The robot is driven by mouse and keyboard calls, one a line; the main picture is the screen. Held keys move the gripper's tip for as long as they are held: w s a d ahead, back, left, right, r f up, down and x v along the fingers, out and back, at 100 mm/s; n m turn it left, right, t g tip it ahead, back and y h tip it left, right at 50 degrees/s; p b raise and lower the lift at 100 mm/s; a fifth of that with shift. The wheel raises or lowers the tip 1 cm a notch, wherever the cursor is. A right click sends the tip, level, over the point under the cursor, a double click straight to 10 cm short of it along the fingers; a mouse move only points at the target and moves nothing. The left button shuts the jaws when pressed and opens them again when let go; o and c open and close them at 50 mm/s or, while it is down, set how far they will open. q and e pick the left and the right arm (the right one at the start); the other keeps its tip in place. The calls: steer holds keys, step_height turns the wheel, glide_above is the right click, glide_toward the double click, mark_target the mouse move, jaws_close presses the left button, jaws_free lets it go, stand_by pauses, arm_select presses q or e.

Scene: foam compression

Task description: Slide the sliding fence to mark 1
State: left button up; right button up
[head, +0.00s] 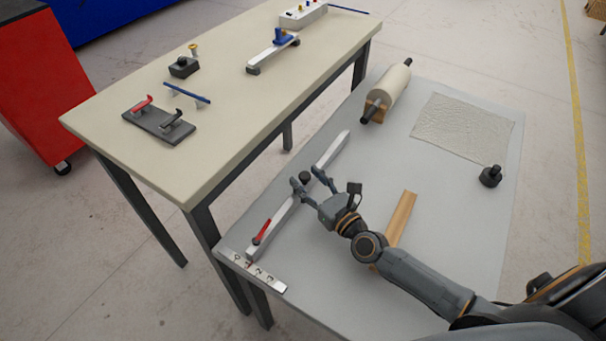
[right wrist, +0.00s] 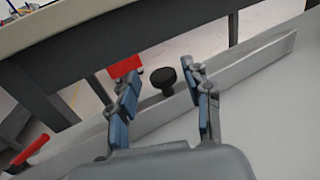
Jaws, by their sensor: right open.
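The sliding fence (head: 328,152) is a long pale bar on the grey table, with a black knob (head: 305,177) near its middle and a red lever (head: 262,232) near its front end. That end meets a white plate with numbered marks (head: 252,270); I cannot tell exactly which mark it lines up with. My right gripper (head: 306,182) is open, with its fingers on either side of the knob. In the right wrist view the knob (right wrist: 163,78) shows between the parted fingers, and the fence (right wrist: 245,75) runs behind them. I cannot tell whether the fingers touch it. My left gripper is not in view.
On the grey table (head: 345,290) are a wooden strip (head: 401,215), a roller (head: 388,90), a textured sheet (head: 463,127) and a black knobbed weight (head: 490,176). A higher beige table (head: 225,105) stands close along the fence's left side.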

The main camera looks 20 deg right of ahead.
steer(key=v, duration=0.8)
steer(key=shift+s, duration=0.25)
steer(key=shift+s+d+r, duration=0.1)
steer(key=shift+s+d, duration=0.05)
steer(key=shift+s, duration=0.4)
